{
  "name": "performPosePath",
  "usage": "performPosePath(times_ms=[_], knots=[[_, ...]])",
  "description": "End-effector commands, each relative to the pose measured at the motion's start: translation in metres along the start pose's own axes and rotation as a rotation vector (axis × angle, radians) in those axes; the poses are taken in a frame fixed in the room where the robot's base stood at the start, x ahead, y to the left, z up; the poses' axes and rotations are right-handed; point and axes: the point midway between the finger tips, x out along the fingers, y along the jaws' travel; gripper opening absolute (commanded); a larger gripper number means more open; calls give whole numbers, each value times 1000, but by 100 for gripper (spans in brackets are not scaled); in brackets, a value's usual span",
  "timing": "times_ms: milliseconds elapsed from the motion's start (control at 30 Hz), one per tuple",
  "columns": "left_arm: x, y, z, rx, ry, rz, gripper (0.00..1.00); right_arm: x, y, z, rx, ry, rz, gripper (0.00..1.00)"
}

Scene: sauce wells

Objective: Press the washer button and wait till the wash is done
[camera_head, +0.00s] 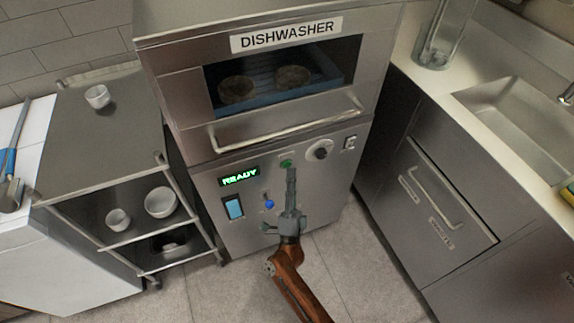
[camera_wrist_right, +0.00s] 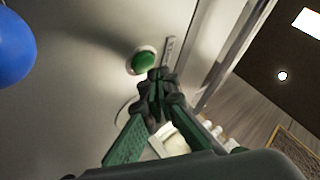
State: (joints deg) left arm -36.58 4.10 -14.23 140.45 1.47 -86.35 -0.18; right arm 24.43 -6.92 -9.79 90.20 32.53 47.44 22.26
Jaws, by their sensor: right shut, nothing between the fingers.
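The dishwasher (camera_head: 180,90) stands in the middle of the head view with its door closed. Its green display (camera_head: 239,177) reads READY. A round green button (camera_head: 286,163) sits on the front panel, and it also shows in the right wrist view (camera_wrist_right: 143,62) in a pale ring. My right gripper (camera_head: 291,172) is shut and empty, pointing up at the green button. In the right wrist view its fingertips (camera_wrist_right: 160,76) are just beside the button; I cannot tell if they touch it. My left gripper is not in view.
The panel also has a blue knob (camera_head: 269,204), a light-blue switch (camera_head: 234,208) and a round dial (camera_head: 319,150). Round brown items (camera_head: 236,90) sit behind the door window. A steel cart (camera_head: 110,130) with white bowls stands left; a sink counter (camera_head: 440,95) stands right.

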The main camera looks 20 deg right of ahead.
Motion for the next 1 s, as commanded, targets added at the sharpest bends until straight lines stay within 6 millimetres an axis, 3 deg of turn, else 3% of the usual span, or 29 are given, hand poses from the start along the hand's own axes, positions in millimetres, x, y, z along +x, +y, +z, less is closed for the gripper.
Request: performPosePath(times_ms=[1000], knots=[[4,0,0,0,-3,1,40,7,6,6,1,0,1,0]])
